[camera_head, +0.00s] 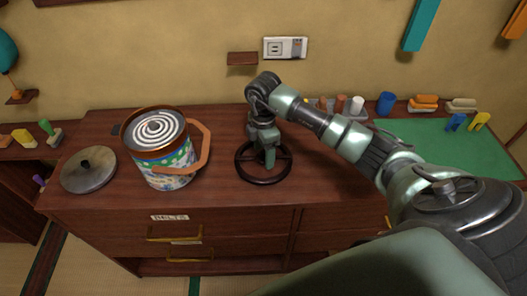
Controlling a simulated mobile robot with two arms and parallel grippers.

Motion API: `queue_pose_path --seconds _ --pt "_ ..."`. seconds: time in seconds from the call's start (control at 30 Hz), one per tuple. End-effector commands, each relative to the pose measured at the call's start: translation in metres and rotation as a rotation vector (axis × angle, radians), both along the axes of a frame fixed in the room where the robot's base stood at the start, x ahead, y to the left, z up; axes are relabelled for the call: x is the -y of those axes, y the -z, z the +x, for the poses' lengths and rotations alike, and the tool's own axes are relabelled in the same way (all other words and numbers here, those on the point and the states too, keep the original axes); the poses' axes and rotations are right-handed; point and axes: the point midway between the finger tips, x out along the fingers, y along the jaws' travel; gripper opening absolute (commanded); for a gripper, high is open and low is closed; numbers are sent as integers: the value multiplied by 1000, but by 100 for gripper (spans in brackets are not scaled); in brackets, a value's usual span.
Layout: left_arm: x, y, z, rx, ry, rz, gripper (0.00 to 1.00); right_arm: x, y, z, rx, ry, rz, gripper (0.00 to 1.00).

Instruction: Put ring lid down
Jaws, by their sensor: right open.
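A dark ring lid with spokes (246,175) lies flat on the wooden cabinet top, near its front edge. My right gripper (269,160) points down over the ring's middle, with its jaws open. Whether the fingers touch the ring is hard to tell. A colourful patterned can (165,172) with a brown rim and side handle stands to the left; a white spiral coil (157,128) shows in its open top. My left gripper is not in view.
A round grey lid with a dark knob (88,172) lies left of the can. The cabinet top (225,140) is bare between can and ring. A tray with small cups (340,106), a blue cup (385,103) and a green mat (455,145) are at the right. A wall outlet (285,47) is behind.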

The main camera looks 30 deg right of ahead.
Motion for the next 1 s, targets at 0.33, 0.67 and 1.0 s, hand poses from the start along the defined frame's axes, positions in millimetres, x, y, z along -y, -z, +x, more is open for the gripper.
queue_pose_path --seconds 0.33,0.67,1.0 --pt "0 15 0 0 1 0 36 0 -56 2 8 -1 -1 64" --pt "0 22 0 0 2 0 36 1 -114 1 4 0 -2 64" --pt "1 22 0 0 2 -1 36 0 -122 0 0 0 0 64"
